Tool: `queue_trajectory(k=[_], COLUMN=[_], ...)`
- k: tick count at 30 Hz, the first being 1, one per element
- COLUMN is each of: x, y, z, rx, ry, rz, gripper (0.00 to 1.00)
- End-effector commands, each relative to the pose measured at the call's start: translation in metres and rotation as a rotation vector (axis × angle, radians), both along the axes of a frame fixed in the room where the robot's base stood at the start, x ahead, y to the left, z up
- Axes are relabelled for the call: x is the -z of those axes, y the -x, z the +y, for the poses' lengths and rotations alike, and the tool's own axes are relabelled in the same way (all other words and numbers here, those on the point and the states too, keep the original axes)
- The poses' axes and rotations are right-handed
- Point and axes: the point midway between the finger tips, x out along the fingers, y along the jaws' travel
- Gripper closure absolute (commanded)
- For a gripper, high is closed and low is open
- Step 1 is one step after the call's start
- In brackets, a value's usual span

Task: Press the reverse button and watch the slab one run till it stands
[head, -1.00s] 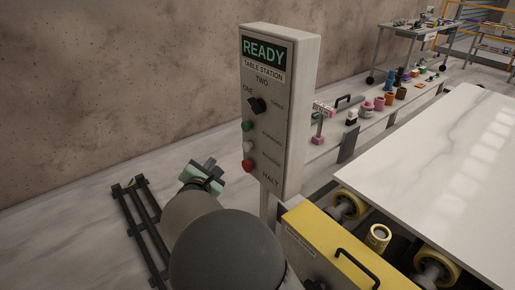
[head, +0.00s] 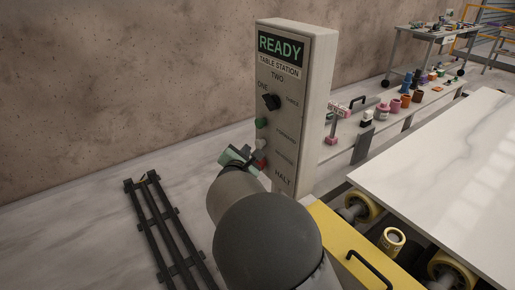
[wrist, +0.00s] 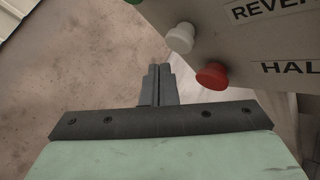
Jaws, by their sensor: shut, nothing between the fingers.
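Below the dark selector knob (head: 271,102) are a green button (head: 262,122), a white button and a red button (head: 262,163). In the wrist view the white button (wrist: 181,38) sits beside the REVERSE label, cut off at the edge, and the red button (wrist: 212,75) beside HALT. My gripper (wrist: 160,70) is shut and empty, its tips left of both buttons with no visible contact. In the head view my gripper (head: 250,158) is beside the panel's lower left. The pale slab (head: 450,160) lies on rollers.
The yellow housing (head: 335,235) with a black handle stands right of my arm. Behind, a low ledge (head: 350,150) holds several small coloured items. A dark rail frame (head: 160,225) lies on the floor at left. A wheeled table (head: 425,40) stands far back.

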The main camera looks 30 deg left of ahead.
Motion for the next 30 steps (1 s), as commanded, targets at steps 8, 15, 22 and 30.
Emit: queue_trajectory(k=[8, 15, 22, 30], x=[0.0004, -0.0002, -0.0001, 0.0001], y=[-0.0091, -0.0090, -0.0089, -0.0089], z=[-0.0039, -0.0039, -0.0039, -0.0039], rx=[0.000, -0.001, -0.001, -0.001], ry=[-0.001, 0.000, 0.000, 0.000], rz=[0.001, 0.001, 0.001, 0.001], gripper=[1.00, 1.00, 1.00, 1.00])
